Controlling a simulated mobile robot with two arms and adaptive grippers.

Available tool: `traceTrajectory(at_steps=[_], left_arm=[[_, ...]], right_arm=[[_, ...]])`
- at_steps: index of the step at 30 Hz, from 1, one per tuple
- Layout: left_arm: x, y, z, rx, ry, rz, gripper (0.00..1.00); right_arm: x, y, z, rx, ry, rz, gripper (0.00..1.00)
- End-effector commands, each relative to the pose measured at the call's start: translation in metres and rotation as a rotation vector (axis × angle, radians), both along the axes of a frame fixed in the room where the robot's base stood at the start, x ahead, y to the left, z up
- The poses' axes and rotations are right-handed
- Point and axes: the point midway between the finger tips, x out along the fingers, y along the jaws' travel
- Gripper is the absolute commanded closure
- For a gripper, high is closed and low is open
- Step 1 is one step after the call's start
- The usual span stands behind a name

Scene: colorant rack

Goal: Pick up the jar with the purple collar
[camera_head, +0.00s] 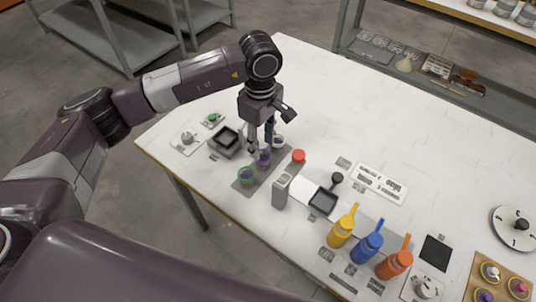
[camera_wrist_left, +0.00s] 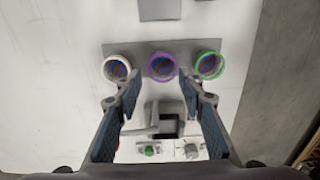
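The jar with the purple collar (camera_head: 263,158) stands upright on a grey mat (camera_head: 268,171), in the middle of a row of three jars. It also shows in the wrist view (camera_wrist_left: 161,68), seen from above. A green-collared jar (camera_head: 247,175) stands on one side and a white-collared jar (camera_head: 278,141) on the other. My left gripper (camera_head: 261,146) points down at the purple-collared jar. Its fingers are spread and empty; in the wrist view the fingertips (camera_wrist_left: 160,82) appear on either side of the purple collar. I cannot tell their exact height over it. My right gripper is not in view.
A black square tray (camera_head: 226,138) is behind the left gripper. A grey bottle (camera_head: 281,190) and a red-capped item (camera_head: 298,156) stand close by.

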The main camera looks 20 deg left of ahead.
Motion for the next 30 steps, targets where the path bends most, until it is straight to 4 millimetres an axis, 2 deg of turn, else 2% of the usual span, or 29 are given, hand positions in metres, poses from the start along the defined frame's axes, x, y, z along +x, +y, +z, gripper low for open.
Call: traceTrajectory(at_steps=[9,15,21,23,30], left_arm=[[-0.003,-0.005,-0.04,-0.001,0.004,0.0,0.64],[-0.002,-0.005,-0.06,-0.001,0.0,-0.002,0.64],[-0.001,-0.005,-0.062,0.0,-0.001,-0.001,0.64],[-0.001,-0.005,-0.062,0.0,-0.001,-0.001,0.68],[-0.001,-0.005,-0.061,0.0,-0.001,-0.001,0.95]], right_arm=[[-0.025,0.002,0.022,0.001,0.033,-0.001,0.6],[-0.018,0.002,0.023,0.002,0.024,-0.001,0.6],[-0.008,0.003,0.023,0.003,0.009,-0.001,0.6],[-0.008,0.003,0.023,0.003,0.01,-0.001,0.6],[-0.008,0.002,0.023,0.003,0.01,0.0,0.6]])
